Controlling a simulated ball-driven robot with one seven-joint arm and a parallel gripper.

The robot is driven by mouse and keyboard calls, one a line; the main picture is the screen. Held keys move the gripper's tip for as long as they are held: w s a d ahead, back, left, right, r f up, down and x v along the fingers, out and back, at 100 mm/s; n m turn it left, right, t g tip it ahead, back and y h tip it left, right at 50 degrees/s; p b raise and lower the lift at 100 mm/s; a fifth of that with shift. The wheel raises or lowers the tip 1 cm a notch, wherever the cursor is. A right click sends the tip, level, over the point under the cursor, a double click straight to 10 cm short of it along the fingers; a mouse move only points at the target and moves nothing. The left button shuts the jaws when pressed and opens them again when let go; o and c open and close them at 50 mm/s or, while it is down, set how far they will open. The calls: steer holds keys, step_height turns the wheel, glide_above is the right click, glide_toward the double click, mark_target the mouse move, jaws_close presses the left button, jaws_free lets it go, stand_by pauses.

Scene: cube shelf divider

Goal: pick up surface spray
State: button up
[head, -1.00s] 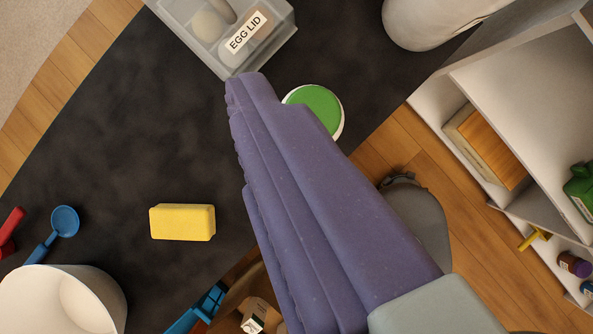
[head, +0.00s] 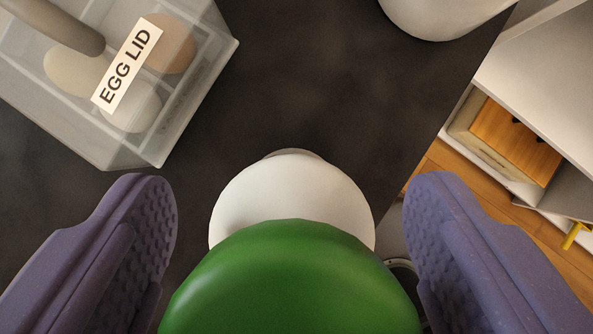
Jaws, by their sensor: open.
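A container with a rounded green top (head: 290,280) and a white body (head: 285,195) stands at the bottom centre of the head view. It is seen from above, close to the camera. No label shows, so I cannot tell for certain that it is the surface spray. My gripper (head: 290,185) is open, with one purple ribbed finger on each side of the container. Dark gaps show between the fingertips and the white body, and nothing is held. The lower part of the container is hidden under its green top.
A clear box labelled EGG LID (head: 190,95), with eggs inside, sits close at the upper left. A white rounded object (head: 440,12) is at the top. The dark tabletop (head: 300,90) is clear between them. White shelving (head: 535,65) with a wooden-fronted box (head: 515,140) stands at the right.

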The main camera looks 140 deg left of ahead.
jaws_close()
stand_by(0.3)
